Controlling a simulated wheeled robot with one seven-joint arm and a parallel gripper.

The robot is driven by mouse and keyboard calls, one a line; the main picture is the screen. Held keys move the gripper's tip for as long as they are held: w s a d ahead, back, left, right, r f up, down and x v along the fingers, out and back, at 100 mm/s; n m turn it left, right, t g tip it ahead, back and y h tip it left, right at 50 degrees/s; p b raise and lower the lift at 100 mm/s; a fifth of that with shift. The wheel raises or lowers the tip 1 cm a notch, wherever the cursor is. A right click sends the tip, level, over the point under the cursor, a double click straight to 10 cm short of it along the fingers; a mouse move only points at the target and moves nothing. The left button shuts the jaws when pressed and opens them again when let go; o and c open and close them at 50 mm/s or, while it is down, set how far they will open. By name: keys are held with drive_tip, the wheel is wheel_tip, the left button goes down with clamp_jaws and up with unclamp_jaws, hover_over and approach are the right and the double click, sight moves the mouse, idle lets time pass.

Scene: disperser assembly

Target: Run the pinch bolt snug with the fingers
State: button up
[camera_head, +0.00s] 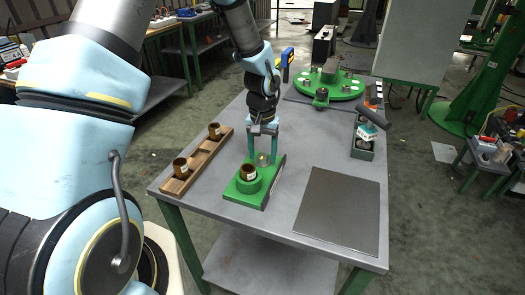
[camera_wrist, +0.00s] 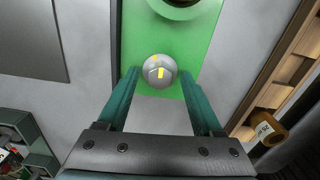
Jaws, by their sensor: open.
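The pinch bolt shows in the wrist view as a round grey head (camera_wrist: 160,71) with yellow marks, on the green fixture plate (camera_wrist: 205,45). In the head view the green fixture (camera_head: 238,201) stands on the table and holds a brown bushing (camera_head: 248,172) in its round seat. My gripper (camera_head: 263,158) points down at the fixture's far end. In the wrist view its two teal fingers (camera_wrist: 160,72) are apart, one on each side of the bolt head. I see no clear contact between fingers and bolt. The bolt's shank is hidden below its head.
A wooden rack (camera_head: 200,163) with two brown bushings lies left of the fixture. A dark flat plate (camera_head: 338,210) lies to the right.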

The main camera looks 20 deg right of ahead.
clamp_jaws()
idle(0.6)
